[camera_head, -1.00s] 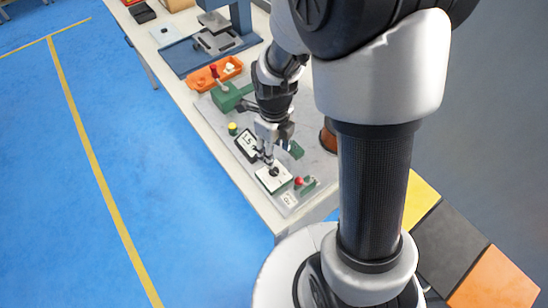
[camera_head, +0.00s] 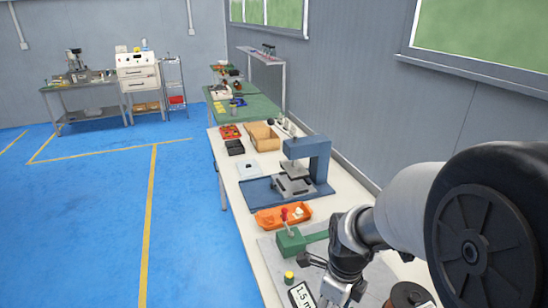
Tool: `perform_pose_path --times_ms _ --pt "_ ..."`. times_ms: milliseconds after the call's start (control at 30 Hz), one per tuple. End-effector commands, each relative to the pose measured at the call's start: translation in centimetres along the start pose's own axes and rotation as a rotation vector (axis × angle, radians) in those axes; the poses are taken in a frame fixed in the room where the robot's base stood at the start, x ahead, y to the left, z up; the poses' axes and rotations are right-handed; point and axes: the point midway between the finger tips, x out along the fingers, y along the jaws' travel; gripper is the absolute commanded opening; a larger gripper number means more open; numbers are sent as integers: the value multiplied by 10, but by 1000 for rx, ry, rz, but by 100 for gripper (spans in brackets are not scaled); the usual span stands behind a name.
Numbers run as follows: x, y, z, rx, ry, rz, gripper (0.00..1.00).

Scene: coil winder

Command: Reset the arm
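My arm reaches in from the right edge, over the near end of the bench. My gripper (camera_head: 338,298) is at the bottom edge, beside the display reading about "1.5 m" (camera_head: 301,294). Its fingertips are cut off or too small to read, so I cannot tell whether it is open or holds anything. A brown spool (camera_head: 408,295) is partly hidden under my arm.
An orange tray (camera_head: 270,218) and a blue press (camera_head: 318,158) stand farther along the bench. Beyond are a cardboard box (camera_head: 262,137), a black bin (camera_head: 235,148) and a red bin (camera_head: 230,131). The wall runs along the right. The blue floor at left is clear.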

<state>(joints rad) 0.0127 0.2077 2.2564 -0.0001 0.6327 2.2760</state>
Motion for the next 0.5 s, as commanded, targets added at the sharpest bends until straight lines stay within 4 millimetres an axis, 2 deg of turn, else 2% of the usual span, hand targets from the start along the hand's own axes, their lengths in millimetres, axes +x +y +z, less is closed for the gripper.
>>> perform_pose_path --times_ms 33,200,500 --pt "-18 3 -2 -114 -18 -24 48" --pt "-70 20 -16 -606 -44 -102 48" --pt "-136 63 -52 -1476 9 -271 48"
